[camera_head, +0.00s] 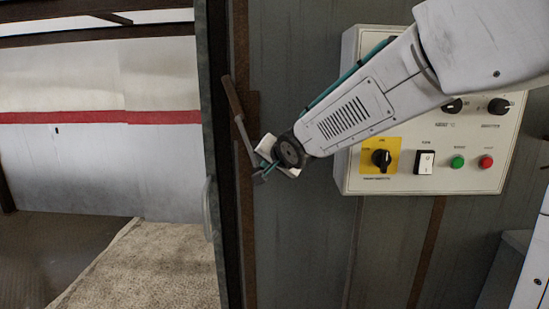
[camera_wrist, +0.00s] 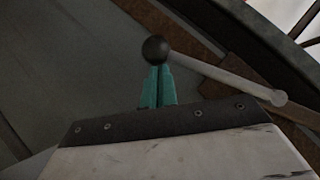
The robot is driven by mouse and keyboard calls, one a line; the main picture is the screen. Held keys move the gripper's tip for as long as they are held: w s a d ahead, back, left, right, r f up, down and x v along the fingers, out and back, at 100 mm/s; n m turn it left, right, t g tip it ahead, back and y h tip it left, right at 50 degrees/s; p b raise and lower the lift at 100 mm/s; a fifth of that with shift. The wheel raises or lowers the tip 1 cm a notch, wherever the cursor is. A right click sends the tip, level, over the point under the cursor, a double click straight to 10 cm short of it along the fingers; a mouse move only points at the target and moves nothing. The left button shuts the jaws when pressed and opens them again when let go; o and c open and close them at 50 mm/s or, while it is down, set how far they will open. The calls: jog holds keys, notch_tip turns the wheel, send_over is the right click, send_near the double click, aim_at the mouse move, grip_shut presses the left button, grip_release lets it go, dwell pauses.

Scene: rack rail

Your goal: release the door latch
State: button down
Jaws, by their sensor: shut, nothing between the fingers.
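The door latch shows in the head view as a thin grey lever (camera_head: 245,140) slanting down to the right, with a brown tilted bar (camera_head: 232,97) at its top. In the wrist view the lever (camera_wrist: 220,74) ends in a dark ball knob (camera_wrist: 155,49). My gripper (camera_head: 264,172) is beside the lever's lower end. Its teal fingers (camera_wrist: 157,86) are shut with nothing between them. Their tips are right at the ball in the wrist view; I cannot tell whether they touch it. The knob is hard to make out in the head view.
A dark upright frame (camera_head: 218,150) borders the latch on the left, with a grey curved handle (camera_head: 208,208) low on it. Left of it is an open-looking space with a red-striped pale wall (camera_head: 90,160). A control panel (camera_head: 348,150) with knobs and buttons is behind my arm.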

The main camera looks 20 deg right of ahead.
aim_at(255, 169)
jog(key=shift+w+a+f+m+t+y, duration=0.25)
jog(key=shift+a+f+m+y, duration=0.15)
jog(key=shift+a, duration=0.2)
jog(key=shift+w+a+f+m+t+y, duration=0.15)
jog(key=shift+a+f+m+t+y, duration=0.2)
jog(key=shift+a, duration=0.4)
